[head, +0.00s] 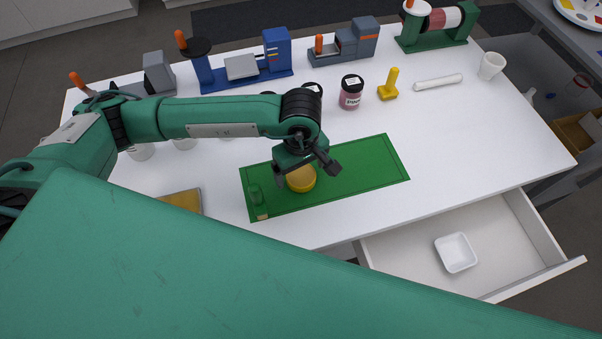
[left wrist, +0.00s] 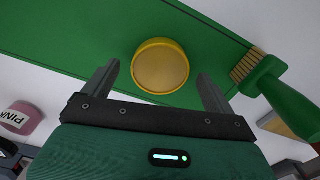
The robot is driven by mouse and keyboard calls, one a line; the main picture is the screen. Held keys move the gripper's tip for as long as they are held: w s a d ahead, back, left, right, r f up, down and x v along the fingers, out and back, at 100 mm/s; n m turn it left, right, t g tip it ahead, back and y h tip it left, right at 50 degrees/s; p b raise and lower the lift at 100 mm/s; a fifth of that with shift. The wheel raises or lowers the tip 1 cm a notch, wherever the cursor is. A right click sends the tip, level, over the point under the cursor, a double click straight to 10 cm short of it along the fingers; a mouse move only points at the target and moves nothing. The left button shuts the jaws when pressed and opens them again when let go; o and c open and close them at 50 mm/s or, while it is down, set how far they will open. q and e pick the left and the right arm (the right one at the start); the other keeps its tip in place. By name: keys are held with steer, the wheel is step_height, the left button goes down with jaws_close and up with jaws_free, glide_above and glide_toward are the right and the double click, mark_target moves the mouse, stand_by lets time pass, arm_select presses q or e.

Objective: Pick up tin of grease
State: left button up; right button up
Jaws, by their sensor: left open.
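The tin of grease is a round yellow tin (head: 302,181) on the green mat (head: 375,160) in the head view. It also shows in the left wrist view (left wrist: 160,68), between and just beyond the fingertips. My left gripper (head: 306,170) is open above the tin, with one finger on each side of it. The fingers look apart from the tin, and nothing is held. In the head view the gripper hides part of the tin's far side. My right gripper is in neither view.
A green-handled brush (left wrist: 278,92) lies on the mat beside the tin, close to one finger. A pink jar (head: 350,93) and a yellow stamp-like tool (head: 389,85) stand farther back. An open drawer with a white dish (head: 456,252) is at lower right. The table's right part is clear.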

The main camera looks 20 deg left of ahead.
arm_select(q)
steer(key=shift+f, duration=0.75)
steer(key=c, duration=1.2)
steer(key=shift+r, duration=0.1)
